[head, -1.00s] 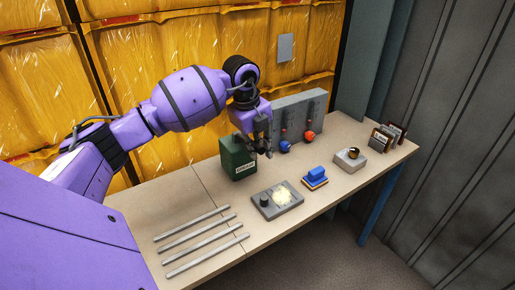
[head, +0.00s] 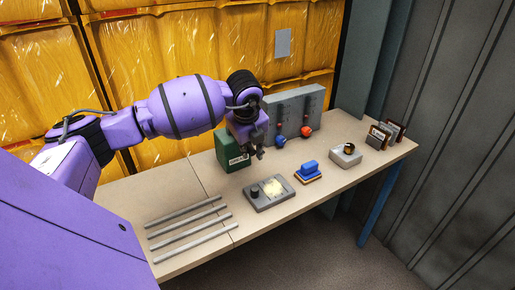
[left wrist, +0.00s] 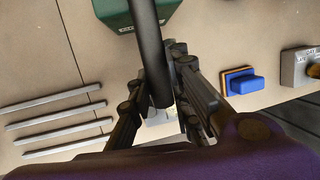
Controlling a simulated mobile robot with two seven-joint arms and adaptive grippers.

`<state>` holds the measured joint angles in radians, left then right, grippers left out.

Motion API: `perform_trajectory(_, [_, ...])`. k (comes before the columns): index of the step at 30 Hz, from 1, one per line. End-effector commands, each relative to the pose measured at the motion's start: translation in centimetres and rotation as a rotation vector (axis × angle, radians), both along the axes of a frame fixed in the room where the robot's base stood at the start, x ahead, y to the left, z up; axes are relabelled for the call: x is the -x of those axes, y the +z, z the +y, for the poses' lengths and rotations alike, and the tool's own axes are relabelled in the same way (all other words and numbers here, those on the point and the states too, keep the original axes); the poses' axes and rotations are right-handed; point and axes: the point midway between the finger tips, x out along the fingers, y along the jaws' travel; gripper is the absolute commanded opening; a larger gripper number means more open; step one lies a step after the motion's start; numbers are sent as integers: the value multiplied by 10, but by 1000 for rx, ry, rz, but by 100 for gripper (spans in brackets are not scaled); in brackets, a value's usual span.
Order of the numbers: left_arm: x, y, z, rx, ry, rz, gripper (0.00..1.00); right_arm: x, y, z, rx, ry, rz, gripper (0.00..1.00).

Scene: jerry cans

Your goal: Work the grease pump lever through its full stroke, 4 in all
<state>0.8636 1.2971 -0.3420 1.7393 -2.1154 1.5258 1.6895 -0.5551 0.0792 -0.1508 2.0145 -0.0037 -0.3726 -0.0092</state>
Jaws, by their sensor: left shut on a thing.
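The green box-shaped pump (head: 228,150) stands on the table in the head view, with a pale label on its front. It also shows at the top of the left wrist view (left wrist: 112,12). A dark round lever bar (left wrist: 152,50) runs down from the top of the left wrist view between my left fingers. My left gripper (head: 259,154) is shut on this lever, in front of the pump's right side; its fingers flank the bar in the left wrist view (left wrist: 165,78). In the head view the gripper hides most of the lever. My right gripper is not in view.
A grey device with a lit panel (head: 269,193) lies close in front. Several metal rods (head: 190,230) lie at front left. A blue block (head: 309,170), a grey box with a knob (head: 345,155) and a grey upright panel (head: 312,98) are to the right.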

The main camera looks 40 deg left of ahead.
Motion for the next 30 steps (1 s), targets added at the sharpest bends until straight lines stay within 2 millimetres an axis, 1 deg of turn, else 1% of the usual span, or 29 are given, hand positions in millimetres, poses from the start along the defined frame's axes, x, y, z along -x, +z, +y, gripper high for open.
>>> perform_trajectory(1, [1,-20,-4,-46,-8,-11,0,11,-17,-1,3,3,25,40])
perform_trajectory(3, [1,-29,-3,-105,-9,-38,0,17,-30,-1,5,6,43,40])
perform_trajectory(6, [0,-33,-1,-157,-6,-60,0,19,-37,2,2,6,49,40])
perform_trajectory(15, [-1,-31,1,-189,-3,-78,0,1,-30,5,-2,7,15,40])
perform_trajectory(19, [-1,-32,1,-188,-3,-77,0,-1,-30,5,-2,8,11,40])
perform_trajectory(20, [-1,-32,1,-188,-3,-77,21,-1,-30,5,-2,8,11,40])
perform_trajectory(23, [-1,-31,1,-189,-3,-77,34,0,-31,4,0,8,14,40])
perform_trajectory(24, [-1,-31,1,-189,-3,-77,37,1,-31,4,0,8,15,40])
perform_trajectory(30, [-2,-30,0,-189,-4,-80,37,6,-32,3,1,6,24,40])
